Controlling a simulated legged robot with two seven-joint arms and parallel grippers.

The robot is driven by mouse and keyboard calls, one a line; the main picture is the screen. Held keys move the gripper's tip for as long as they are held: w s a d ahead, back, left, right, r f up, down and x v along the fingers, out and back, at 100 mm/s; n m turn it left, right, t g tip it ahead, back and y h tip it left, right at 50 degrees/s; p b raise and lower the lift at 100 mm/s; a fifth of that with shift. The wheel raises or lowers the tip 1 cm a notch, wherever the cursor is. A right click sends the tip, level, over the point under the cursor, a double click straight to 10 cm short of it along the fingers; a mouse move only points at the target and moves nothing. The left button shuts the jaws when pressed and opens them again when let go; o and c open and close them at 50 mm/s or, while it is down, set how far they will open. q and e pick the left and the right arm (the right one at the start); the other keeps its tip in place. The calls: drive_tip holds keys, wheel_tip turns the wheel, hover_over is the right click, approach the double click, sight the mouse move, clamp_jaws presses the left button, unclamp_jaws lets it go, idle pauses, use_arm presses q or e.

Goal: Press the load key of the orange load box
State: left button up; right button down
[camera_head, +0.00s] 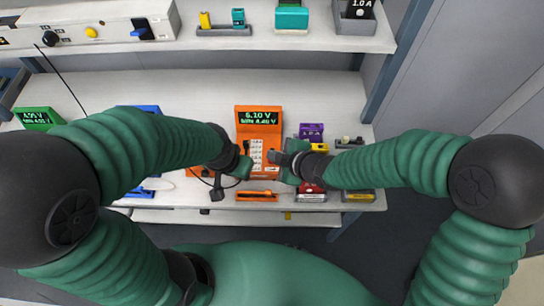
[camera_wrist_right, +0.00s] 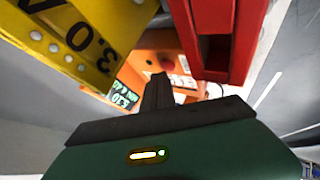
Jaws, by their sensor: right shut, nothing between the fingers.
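The orange load box (camera_head: 259,119) stands on the lower shelf, in the middle of the head view. Its lit screen reads 6.10 V, with a pale key panel (camera_head: 257,152) below. My right gripper (camera_head: 274,156) is shut and empty, at the right side of the key panel. The right wrist view shows its closed fingers (camera_wrist_right: 159,90) in front of the orange box (camera_wrist_right: 150,62), hiding part of its face; contact cannot be told. My left gripper (camera_head: 244,166) is at the panel's lower left; its fingers are too small to judge.
A yellow block marked 3.0 A (camera_wrist_right: 75,30) and a red holder (camera_wrist_right: 228,35) flank my right fingers closely in the wrist view. A purple block (camera_head: 311,131) stands right of the box. An orange tray (camera_head: 256,196) lies in front. A dark cable hangs near my left gripper.

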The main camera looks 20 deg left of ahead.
drive_tip(key=shift+r, duration=0.35)
wheel_tip(320, 180, up, 6)
drive_tip(key=p, duration=0.5)
drive_tip(key=shift+f, duration=0.1)
